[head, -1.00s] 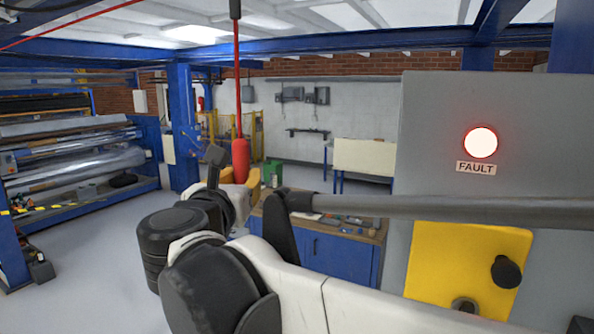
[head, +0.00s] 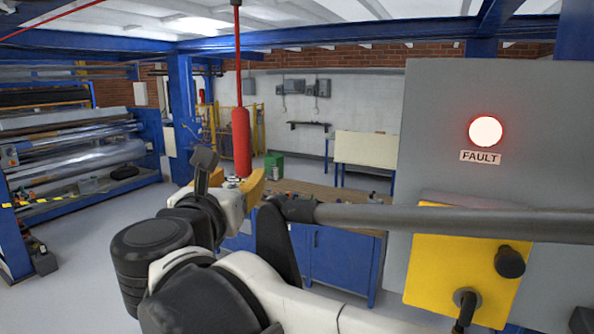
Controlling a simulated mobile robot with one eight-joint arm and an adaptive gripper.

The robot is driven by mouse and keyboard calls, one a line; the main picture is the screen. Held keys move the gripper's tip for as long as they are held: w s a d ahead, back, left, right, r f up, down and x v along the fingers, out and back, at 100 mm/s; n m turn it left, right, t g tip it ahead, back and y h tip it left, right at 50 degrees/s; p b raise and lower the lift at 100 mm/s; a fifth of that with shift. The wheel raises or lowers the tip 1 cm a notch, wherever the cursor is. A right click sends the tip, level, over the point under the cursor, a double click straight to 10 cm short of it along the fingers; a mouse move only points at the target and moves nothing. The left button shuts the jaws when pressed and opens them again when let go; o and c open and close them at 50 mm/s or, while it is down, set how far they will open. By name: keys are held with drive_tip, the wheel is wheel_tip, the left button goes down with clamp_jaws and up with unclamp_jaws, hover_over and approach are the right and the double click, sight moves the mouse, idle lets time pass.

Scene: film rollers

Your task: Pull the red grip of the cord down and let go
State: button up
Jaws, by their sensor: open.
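The red grip (head: 241,143) hangs upright on a thin red cord (head: 238,70) left of centre in the head view.
A grey cabinet (head: 432,150) with a lit FAULT lamp (head: 485,131) and a yellow panel (head: 455,285) stands close on the right. A grey bar (head: 450,221) crosses in front of it. A blue workbench (head: 340,262) stands behind my arm. Open floor lies at left.

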drive_tip(key=s, duration=0.8)
drive_tip(key=w+d+f+m+g+h+b, duration=0.1)
drive_tip(key=d+f+m+g+b, duration=0.1)
drive_tip(key=d+f+m+b, duration=0.75)
drive_tip(key=d+f+m+g+h+b, duration=0.1)
drive_tip(key=d+f+g+b, duration=0.2)
drive_tip(key=d+f, duration=0.75)
drive_tip(key=w+d+f+m+g+h+b, duration=0.15)
drive_tip(key=d+f+m+b, duration=0.35)
drive_tip(key=f, duration=1.1)
drive_tip(key=s+d+f+m+g+y+b, duration=0.1)
drive_tip(key=s+d+f+m+b, duration=0.2)
drive_tip(key=f+m+b, duration=0.3)
drive_tip(key=s+d+f+m+g+y+b, duration=0.1)
drive_tip(key=f+m+b, duration=0.6)
drive_tip(key=f, duration=0.8)
drive_tip(key=s+d+f+m+g+y+b, duration=0.1)
drive_tip(key=s+d+f+m+b, duration=0.4)
drive_tip(key=f, duration=0.6)
drive_tip(key=shift+s+d+m+g+b, duration=0.25)
drive_tip(key=shift+s+m+g+b, duration=0.5)
drive_tip(key=shift+m+b, duration=0.5)
